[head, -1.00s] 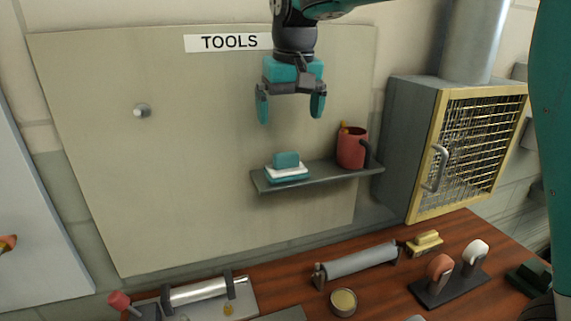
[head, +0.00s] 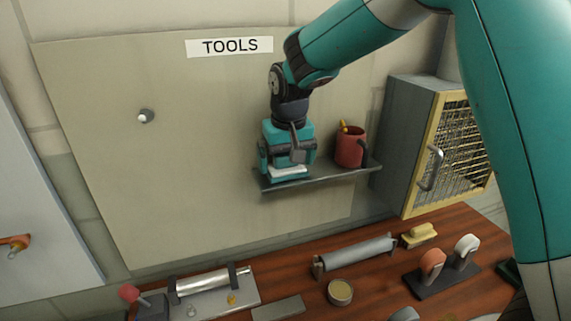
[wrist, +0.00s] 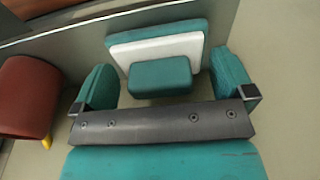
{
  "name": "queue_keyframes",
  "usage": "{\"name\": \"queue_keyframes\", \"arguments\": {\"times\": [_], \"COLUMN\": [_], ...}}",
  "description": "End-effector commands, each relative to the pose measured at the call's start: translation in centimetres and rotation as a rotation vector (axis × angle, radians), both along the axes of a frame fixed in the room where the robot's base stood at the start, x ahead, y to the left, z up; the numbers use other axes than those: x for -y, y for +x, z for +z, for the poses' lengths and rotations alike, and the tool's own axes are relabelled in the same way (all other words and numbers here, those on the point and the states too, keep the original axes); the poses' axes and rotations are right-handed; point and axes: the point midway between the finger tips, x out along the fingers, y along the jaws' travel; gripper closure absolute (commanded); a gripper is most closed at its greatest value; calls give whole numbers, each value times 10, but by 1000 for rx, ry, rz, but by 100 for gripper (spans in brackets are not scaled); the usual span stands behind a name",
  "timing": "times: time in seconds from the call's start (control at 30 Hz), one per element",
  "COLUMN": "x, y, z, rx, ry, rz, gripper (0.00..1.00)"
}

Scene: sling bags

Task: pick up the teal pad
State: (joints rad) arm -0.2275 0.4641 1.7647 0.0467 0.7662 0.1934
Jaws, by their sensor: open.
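The teal pad has a white layer and a smaller teal block on top, which shows in the wrist view (wrist: 160,74). In the head view only its lower part (head: 289,173) shows, on the grey shelf (head: 320,176); my gripper hides the rest. My gripper (head: 287,172) is over the pad, pointing down. In the wrist view its two teal fingers (wrist: 168,84) are apart, one on each side of the small top block. I see gaps between the fingers and the block, so the gripper is open and holds nothing.
A red mug (head: 349,148) with a yellow item in it stands on the shelf just right of my gripper. A grey cabinet with a yellow mesh door (head: 450,150) is farther right. The wooden bench (head: 372,288) below holds rollers and stamps. The board left of the shelf is mostly bare.

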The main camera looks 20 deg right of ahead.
Motion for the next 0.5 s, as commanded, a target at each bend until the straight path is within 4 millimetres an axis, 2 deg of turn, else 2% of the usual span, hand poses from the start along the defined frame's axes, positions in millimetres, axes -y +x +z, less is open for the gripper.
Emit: {"name": "queue_keyframes", "arguments": {"times": [0.07, 0.23, 0.27, 0.5], "x": [0, 0, 0, 0], "y": [0, 0, 0, 0], "z": [0, 0, 0, 1], "rx": [0, 0, 0, 1], "ry": [0, 0, 0, 0], "rz": [0, 0, 0, 1], "gripper": [0, 37, 39, 39]}}
